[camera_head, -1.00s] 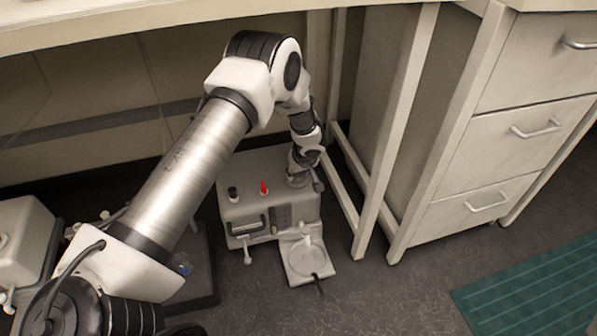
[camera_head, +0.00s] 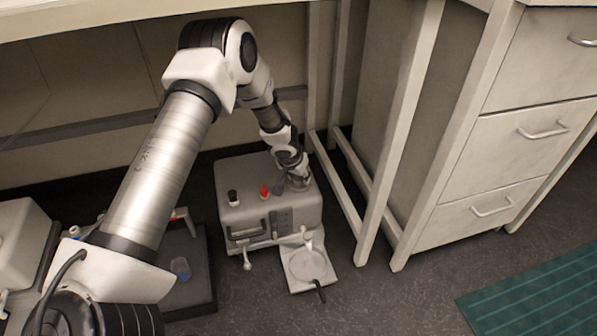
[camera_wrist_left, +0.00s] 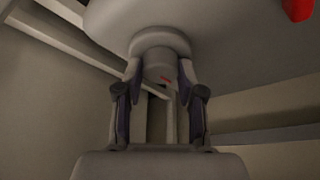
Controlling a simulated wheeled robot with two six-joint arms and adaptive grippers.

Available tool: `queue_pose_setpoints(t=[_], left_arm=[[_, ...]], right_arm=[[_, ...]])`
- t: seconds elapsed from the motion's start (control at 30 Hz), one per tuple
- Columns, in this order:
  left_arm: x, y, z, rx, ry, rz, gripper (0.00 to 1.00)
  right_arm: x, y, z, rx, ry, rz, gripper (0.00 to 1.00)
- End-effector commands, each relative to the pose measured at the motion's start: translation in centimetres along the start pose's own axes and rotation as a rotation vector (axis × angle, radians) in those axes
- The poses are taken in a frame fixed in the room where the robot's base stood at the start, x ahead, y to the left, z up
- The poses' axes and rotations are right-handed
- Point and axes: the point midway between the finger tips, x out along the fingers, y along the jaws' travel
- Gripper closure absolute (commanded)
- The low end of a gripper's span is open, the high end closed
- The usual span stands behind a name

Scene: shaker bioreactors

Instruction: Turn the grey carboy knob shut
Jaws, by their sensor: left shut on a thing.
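The grey carboy is a box-shaped unit (camera_head: 235,208) standing on the floor under the bench in the head view. My left gripper (camera_head: 294,181) reaches down to the right end of its top. In the left wrist view, the grey knob (camera_wrist_left: 157,60) is a round stub with a small red mark, standing out from a broad grey surface. My left gripper (camera_wrist_left: 160,88) is shut on the knob, one finger on each side. In the head view the knob is mostly hidden by the gripper. My right gripper is not in view.
A black knob (camera_head: 233,197) and a red knob (camera_head: 265,191) stand on the unit's top, left of my gripper. A pale tray (camera_head: 318,284) lies in front. Bench legs (camera_head: 398,130) and a drawer cabinet (camera_head: 540,105) are close on the right. A dark platform (camera_head: 195,292) lies left.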

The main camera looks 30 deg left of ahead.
Motion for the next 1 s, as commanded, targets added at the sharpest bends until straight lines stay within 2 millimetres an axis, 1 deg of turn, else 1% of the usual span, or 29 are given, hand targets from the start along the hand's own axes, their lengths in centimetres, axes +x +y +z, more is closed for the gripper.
queue_pose_setpoints(t=[0.03,0.2,0.77,0.8,0.87,1.0], left_arm=[[-0.25,-0.05,-0.12,0.013,0.000,0.005,0.96],[-0.15,-0.05,-0.11,0.050,0.001,0.021,0.96],[0.05,-0.04,-0.04,0.074,0.002,0.030,0.96],[0.05,-0.04,-0.05,0.074,0.002,0.030,0.58],[0.04,-0.04,-0.05,0.074,0.002,0.030,0.37],[0.03,-0.04,-0.04,0.073,0.001,0.030,0.37]], right_arm=[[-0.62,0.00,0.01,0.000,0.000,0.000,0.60],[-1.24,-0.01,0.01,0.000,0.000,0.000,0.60],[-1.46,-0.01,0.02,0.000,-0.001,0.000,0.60],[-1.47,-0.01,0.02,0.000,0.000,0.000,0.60],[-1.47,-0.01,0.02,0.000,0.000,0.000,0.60],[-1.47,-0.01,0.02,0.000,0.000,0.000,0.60]])
